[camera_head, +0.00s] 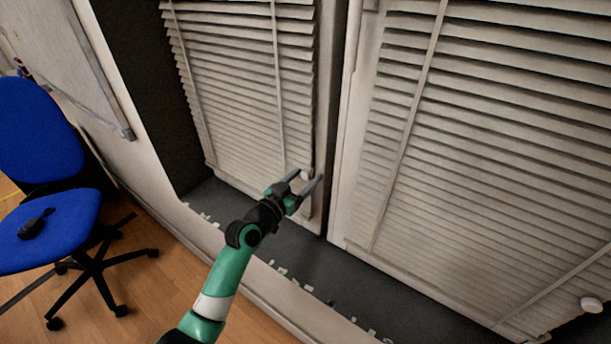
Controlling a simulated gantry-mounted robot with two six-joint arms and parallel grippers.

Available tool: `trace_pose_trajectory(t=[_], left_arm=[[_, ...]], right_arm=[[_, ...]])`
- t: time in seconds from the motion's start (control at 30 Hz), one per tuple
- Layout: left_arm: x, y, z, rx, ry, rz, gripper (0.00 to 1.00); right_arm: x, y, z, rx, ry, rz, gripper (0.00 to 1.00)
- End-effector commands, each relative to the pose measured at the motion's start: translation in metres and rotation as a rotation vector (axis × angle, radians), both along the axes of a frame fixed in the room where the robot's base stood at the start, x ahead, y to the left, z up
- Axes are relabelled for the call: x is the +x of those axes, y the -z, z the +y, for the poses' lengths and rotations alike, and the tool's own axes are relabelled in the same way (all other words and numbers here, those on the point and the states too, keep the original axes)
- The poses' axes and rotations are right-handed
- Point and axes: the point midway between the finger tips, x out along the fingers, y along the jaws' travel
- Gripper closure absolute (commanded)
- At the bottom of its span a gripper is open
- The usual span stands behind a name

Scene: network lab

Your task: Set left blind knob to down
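The left blind (240,95) hangs in the left window with its slats lowered. Its small pale round knob (305,175) shows near the blind's lower right corner. My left gripper (308,177) reaches up to it from below; its two fingers are spread apart, with the knob showing between the fingertips. Gaps seem to show beside the knob, and I cannot tell whether either finger touches it. My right gripper is out of view.
The right blind (480,150) has a white knob (591,305) at its lower right. A dark sill (350,285) runs under the windows, and a frame post (340,130) stands between them. A blue office chair (45,220) stands at the left on the wooden floor.

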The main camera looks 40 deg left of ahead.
Motion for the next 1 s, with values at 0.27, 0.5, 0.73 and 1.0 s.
trace_pose_trajectory(t=[0.27, 0.5, 0.73, 1.0], left_arm=[[-0.001, -0.003, 0.000, 0.001, 0.000, -0.005, 0.36], [-0.031, -0.006, -0.003, 0.001, -0.002, -0.004, 0.36], [-0.086, -0.005, -0.011, 0.000, -0.003, -0.003, 0.36], [-0.115, -0.003, -0.015, 0.001, -0.001, -0.004, 0.36]], right_arm=[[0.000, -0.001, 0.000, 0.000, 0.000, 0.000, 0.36], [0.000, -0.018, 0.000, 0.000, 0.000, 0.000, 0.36], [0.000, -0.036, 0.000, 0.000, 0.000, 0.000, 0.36], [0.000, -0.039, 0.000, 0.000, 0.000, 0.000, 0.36]])
